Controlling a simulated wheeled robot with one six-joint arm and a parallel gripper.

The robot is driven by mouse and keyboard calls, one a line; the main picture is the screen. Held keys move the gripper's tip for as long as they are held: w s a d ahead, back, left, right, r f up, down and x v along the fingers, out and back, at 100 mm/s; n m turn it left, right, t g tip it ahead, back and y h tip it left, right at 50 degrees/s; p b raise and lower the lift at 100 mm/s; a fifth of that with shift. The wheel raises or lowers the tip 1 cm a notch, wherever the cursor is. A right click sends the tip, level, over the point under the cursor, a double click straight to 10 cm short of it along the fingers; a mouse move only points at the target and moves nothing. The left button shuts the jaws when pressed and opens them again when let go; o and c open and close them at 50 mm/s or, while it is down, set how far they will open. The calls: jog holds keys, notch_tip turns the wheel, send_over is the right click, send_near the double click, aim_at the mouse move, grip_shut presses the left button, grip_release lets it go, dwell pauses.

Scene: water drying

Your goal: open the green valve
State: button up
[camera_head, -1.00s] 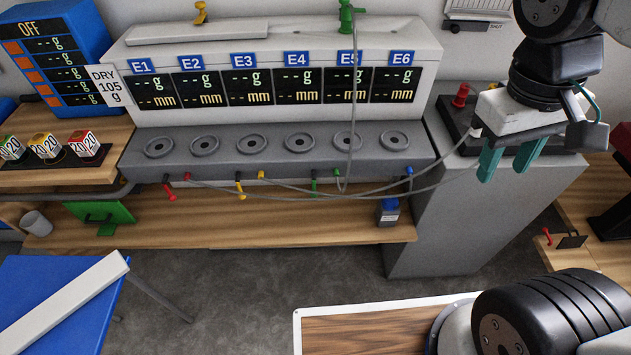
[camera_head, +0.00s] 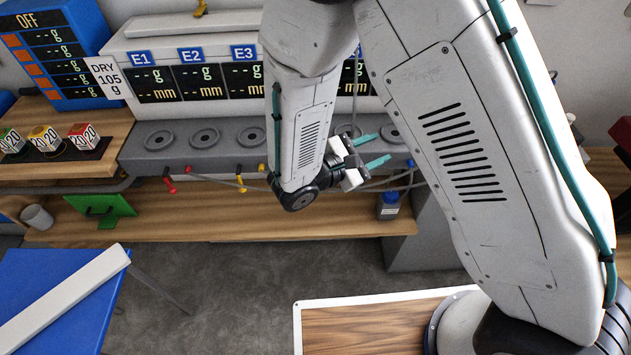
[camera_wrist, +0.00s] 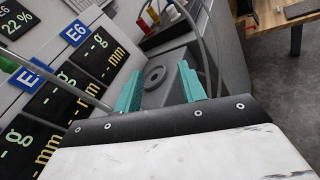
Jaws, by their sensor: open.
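My gripper (camera_head: 384,147) has two teal fingers, apart and empty, over the grey ledge (camera_head: 225,163) on its right half. The wrist view shows the gripper (camera_wrist: 160,78) beside a round dished seat (camera_wrist: 155,76) below the E6 display (camera_wrist: 92,55). The green valve handle under the ledge cannot be made out now; my arm covers that stretch in the head view. A green fitting (camera_wrist: 8,64) shows at the left edge of the wrist view; I cannot tell its full shape.
Red (camera_head: 169,184) and yellow (camera_head: 240,184) handles hang under the ledge. Grey hoses run near my gripper. A blue-capped bottle (camera_head: 389,206) stands on the wooden shelf (camera_head: 240,228).

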jog(key=s+a+f+n+t+y, duration=0.1)
jog(key=a+f+n+t+y, duration=0.35)
jog(key=f, duration=0.35)
jog(key=s+a+f+n+t+y, duration=0.1)
jog(key=a+f+n+t+y, duration=0.25)
jog(key=a+f+n, duration=0.4)
jog(key=w+f+t+y, duration=0.1)
jog(key=w+f+y, duration=0.1)
jog(key=w, duration=0.6)
jog(key=shift+a+f+y, duration=0.25)
jog(key=shift+f+y, duration=0.1)
jog(key=shift+y, duration=0.05)
grip_shut()
